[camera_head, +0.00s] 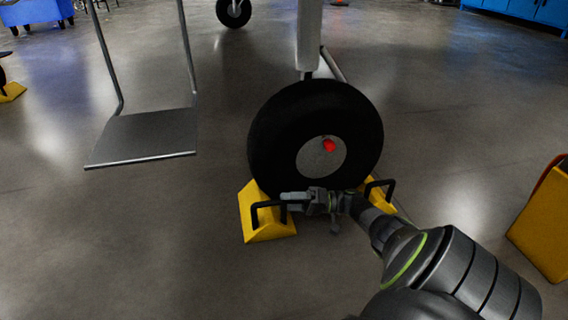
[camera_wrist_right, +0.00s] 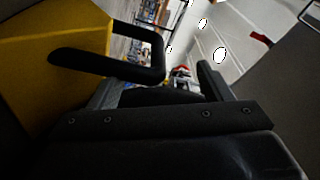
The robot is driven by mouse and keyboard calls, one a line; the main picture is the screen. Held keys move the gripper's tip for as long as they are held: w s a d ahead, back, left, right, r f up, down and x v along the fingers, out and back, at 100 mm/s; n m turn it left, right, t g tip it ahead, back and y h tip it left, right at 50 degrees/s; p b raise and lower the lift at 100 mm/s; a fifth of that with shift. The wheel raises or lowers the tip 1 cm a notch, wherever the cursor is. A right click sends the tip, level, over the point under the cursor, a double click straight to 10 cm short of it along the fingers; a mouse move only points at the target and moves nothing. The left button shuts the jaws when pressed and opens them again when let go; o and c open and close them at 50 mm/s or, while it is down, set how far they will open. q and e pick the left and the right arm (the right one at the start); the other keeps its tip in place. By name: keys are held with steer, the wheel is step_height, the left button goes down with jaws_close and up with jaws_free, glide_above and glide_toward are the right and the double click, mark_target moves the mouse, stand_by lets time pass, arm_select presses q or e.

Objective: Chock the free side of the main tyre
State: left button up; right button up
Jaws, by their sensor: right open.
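The main tyre (camera_head: 268,140) stands upright on the floor, black with a grey hub and a red spot. A yellow chock (camera_head: 268,226) with a black handle sits against its left side. A second yellow chock (camera_head: 377,197) with a black handle is at its right side, partly hidden by my arm. My right gripper (camera_head: 288,201) is open in front of the tyre, with its fingers at the left chock's handle. In the right wrist view a yellow chock (camera_wrist_right: 60,75) and its black handle (camera_wrist_right: 105,67) are close by the fingers. I cannot tell whether the handle is between them. My left gripper is not in view.
A grey hanging step (camera_head: 145,135) is left of the tyre. A white leg strut (camera_head: 310,35) rises above the tyre. A yellow box-like object (camera_head: 545,225) stands at the right edge. Another wheel (camera_head: 233,10) is far back. The floor between is mostly clear.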

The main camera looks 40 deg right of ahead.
steer(key=shift+v, duration=1.55)
